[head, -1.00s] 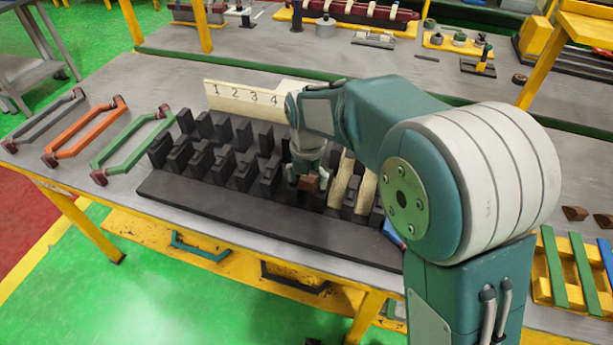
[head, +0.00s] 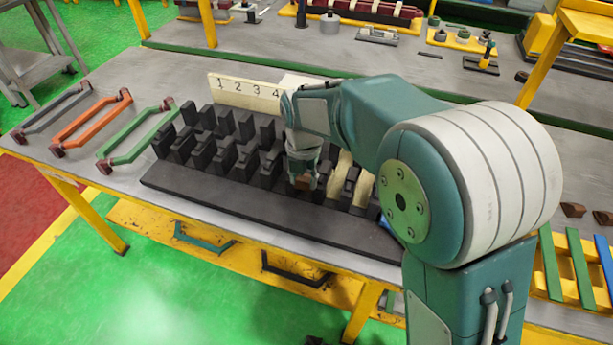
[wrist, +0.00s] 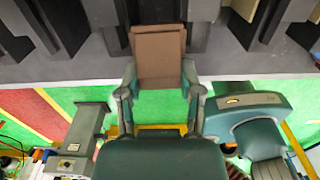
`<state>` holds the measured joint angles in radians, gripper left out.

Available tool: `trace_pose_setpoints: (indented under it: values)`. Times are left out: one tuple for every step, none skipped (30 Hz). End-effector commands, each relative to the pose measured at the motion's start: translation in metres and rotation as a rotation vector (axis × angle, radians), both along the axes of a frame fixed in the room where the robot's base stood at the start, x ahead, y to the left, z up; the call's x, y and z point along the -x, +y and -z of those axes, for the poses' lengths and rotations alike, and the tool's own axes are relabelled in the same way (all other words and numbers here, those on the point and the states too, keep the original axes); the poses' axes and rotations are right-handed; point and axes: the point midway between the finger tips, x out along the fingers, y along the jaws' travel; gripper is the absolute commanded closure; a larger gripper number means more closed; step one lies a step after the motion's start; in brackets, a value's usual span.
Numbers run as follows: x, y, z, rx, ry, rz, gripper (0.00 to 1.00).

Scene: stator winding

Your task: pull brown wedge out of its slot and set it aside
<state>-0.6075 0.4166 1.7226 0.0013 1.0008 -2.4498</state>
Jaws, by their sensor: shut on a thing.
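The brown wedge (head: 304,182) shows at the tip of my gripper (head: 303,172) in the head view, at the near row of the dark slotted block (head: 260,196). In the wrist view the brown wedge (wrist: 158,55) is between the two fingers of my gripper (wrist: 160,78), which is shut on it. The wedge's far end is close to the dark teeth. I cannot tell how much of it is still inside its slot.
Cream strips (head: 336,172) lie in slots just right of my gripper. A numbered board (head: 240,92) stands behind the block. Grey, orange (head: 90,116) and green (head: 138,133) coil frames lie at left. Brown wedges (head: 573,210) and a yellow rack (head: 570,275) are at right.

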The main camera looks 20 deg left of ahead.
Motion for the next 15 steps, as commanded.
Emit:
trace_pose_setpoints:
  values:
    - [0.0021, -0.0023, 0.0037, 0.009, 0.011, 0.001, 1.0]
    - [0.0021, -0.0024, 0.0037, 0.009, 0.011, 0.001, 1.0]
    - [0.0021, -0.0024, 0.0037, 0.009, 0.011, 0.001, 1.0]
    - [0.002, -0.0024, 0.0037, 0.008, 0.011, 0.001, 0.43]
    - [0.0019, -0.0023, 0.0036, 0.008, 0.011, 0.001, 0.3]
    - [0.0018, -0.0021, 0.0034, 0.007, 0.01, 0.001, 0.12]
    - [0.0017, -0.0021, 0.0032, 0.007, 0.01, 0.001, 0.12]
    - [0.0015, -0.002, 0.003, 0.007, 0.009, 0.001, 0.12]
    - [0.0013, -0.0022, 0.0025, 0.006, 0.008, 0.001, 0.12]
    - [0.0012, -0.0024, 0.0021, 0.005, 0.007, 0.001, 0.12]
    - [0.001, -0.0027, 0.0019, 0.004, 0.006, 0.001, 0.12]
    - [0.0009, -0.0029, 0.0015, 0.003, 0.006, 0.001, 0.12]
    - [0.0008, -0.003, 0.0013, 0.004, 0.005, 0.001, 0.12]
    - [0.0007, -0.0032, 0.0012, 0.004, 0.005, 0.001, 0.12]
    - [0.0006, -0.0033, 0.001, 0.003, 0.005, 0.001, 0.12]
